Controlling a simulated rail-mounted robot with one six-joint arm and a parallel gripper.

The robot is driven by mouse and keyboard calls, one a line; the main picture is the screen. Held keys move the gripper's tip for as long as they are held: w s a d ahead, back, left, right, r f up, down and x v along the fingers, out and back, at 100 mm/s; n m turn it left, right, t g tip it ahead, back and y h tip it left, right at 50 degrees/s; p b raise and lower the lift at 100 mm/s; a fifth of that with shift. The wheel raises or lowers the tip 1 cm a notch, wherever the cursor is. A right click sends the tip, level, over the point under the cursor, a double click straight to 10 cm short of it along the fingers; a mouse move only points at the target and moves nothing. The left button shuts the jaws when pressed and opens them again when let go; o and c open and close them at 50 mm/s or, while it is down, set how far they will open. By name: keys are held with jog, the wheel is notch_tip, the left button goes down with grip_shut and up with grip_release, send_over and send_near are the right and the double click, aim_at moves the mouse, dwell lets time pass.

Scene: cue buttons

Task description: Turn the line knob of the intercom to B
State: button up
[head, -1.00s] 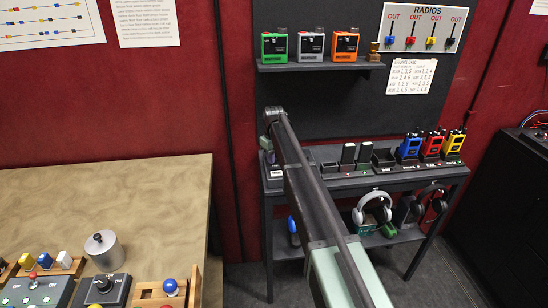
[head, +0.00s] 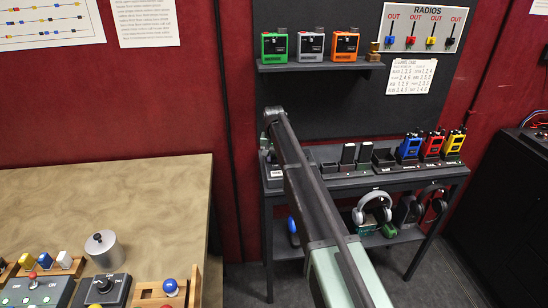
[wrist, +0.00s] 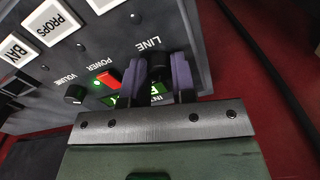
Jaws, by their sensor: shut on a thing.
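In the head view my arm hides the intercom and the gripper.
On the panel are a black volume knob (wrist: 75,94), a red power switch (wrist: 108,80) and white labelled buttons (wrist: 48,24). In the head view, radios (head: 432,146) and chargers stand on the dark bench (head: 350,182), and a wooden table (head: 150,210) with controls is at left.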

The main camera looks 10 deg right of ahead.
aim_at(274, 158)
jog(key=shift+m, duration=0.3)
jog(key=o, duration=0.9)
notch_tip(274, 158, up, 11)
jog(key=p, duration=1)
jog(key=shift+f+p, duration=0.1)
jog(key=shift+p, duration=0.3)
